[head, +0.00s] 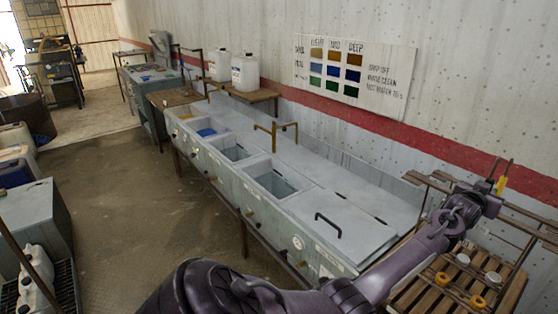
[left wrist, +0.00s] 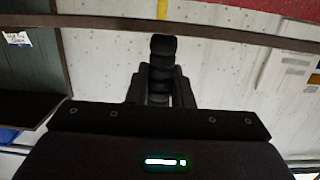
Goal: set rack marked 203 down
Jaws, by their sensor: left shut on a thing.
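My left gripper (head: 500,178) is at the right of the head view, at the upper rail of a brown slatted rack (head: 520,222). It is shut on that rack's rail, which also crosses the top of the left wrist view (left wrist: 240,37). A yellow piece (head: 502,185) shows beside the fingers. I cannot read the number 203 on the rack. Below it is a slatted wooden surface (head: 425,291); I cannot tell whether the rack touches it. My right gripper is not in view.
Yellow and grey caps or jars (head: 478,302) are on the slats at the lower right. A long grey sink bench (head: 345,222) with open basins and a lidded section runs along the wall. White jugs (head: 245,73) stand on a shelf. The floor (head: 115,190) at left is clear.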

